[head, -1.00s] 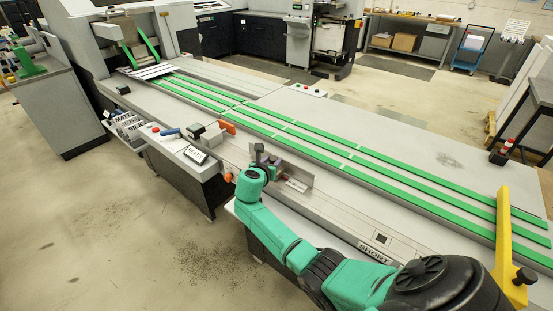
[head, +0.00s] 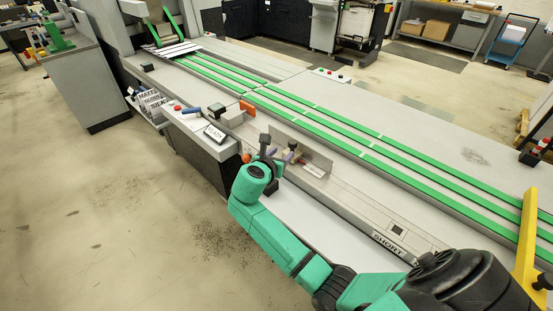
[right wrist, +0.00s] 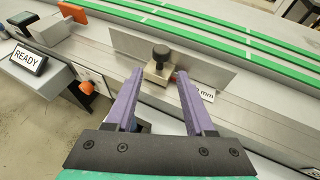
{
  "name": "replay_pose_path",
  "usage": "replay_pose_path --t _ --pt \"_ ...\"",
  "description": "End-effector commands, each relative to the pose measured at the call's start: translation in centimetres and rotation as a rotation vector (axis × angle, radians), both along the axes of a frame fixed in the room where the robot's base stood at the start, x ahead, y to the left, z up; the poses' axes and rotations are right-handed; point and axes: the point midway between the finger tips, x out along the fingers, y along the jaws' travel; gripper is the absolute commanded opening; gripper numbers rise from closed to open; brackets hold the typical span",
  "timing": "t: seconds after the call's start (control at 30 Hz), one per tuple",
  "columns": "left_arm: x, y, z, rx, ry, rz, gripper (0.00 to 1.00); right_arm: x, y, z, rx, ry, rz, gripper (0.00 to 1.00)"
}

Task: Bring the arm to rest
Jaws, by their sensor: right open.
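My right gripper (head: 279,155) is at the front edge of the long machine, its arm reaching in from the lower right. In the right wrist view its two purple fingers (right wrist: 159,79) are spread wide with nothing between them. Just beyond the fingertips is a dark knob on a metal block (right wrist: 158,69), beside an upright metal plate (right wrist: 203,66). The knob appears apart from the fingers. In the head view the plate (head: 314,160) stands just past the gripper. My left gripper is not in view.
A READY sign (head: 215,133) and an orange knob (head: 246,157) are left of my gripper. Green belts (head: 330,123) run along the machine behind it. A yellow post (head: 527,240) stands at the right. The floor at front left (head: 110,220) is clear.

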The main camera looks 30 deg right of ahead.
Motion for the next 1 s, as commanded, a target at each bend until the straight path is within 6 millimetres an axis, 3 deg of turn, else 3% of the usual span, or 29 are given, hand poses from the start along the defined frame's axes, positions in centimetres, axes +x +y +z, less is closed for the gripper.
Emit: replay_pose_path --t 0.1,0.23,0.77,0.87,1.0 --pt "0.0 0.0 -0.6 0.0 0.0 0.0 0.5 -1.6 2.1 0.8 0.003 0.0 0.001 0.54" --pt "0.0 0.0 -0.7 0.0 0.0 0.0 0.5 -2.5 3.2 1.5 0.002 0.001 0.001 0.54" --pt "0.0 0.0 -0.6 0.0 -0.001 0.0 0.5 -2.8 3.3 1.5 0.014 -0.005 -0.006 0.54" --pt "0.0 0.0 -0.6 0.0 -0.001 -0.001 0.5 -4.4 2.7 -0.6 0.167 -0.062 -0.071 0.54" --pt "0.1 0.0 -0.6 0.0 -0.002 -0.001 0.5 -10.0 2.0 -6.6 0.675 -0.264 -0.365 0.54"
